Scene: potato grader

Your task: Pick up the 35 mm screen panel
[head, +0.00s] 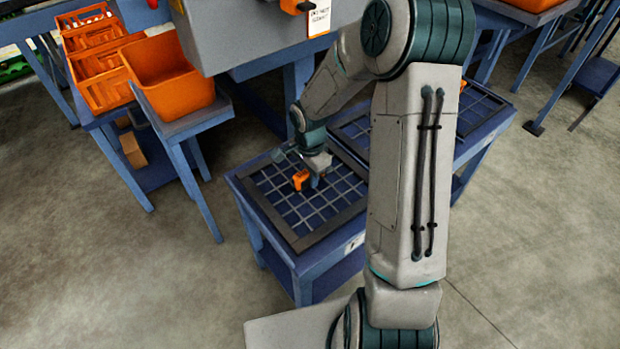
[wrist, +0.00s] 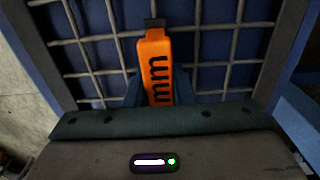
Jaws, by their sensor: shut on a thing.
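The screen panel (head: 308,241) is a dark-framed wire grid lying on the blue table, left of my arm in the head view. Its grid bars (wrist: 205,70) fill the wrist view. An orange tag or handle (head: 300,179) stands up from the panel. In the wrist view the orange handle (wrist: 157,66) shows black letters "mm"; the number is hidden. My gripper (head: 317,178) is down at the panel, shut on the orange handle. The blue fingers stand on both sides of it in the wrist view.
A second grid panel (head: 484,112) lies on the blue table (head: 300,268) behind my arm. A grey machine housing (head: 240,35) hangs over the table's back. An orange bin (head: 172,75) and orange crates (head: 95,60) stand at the left. The floor in front is clear.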

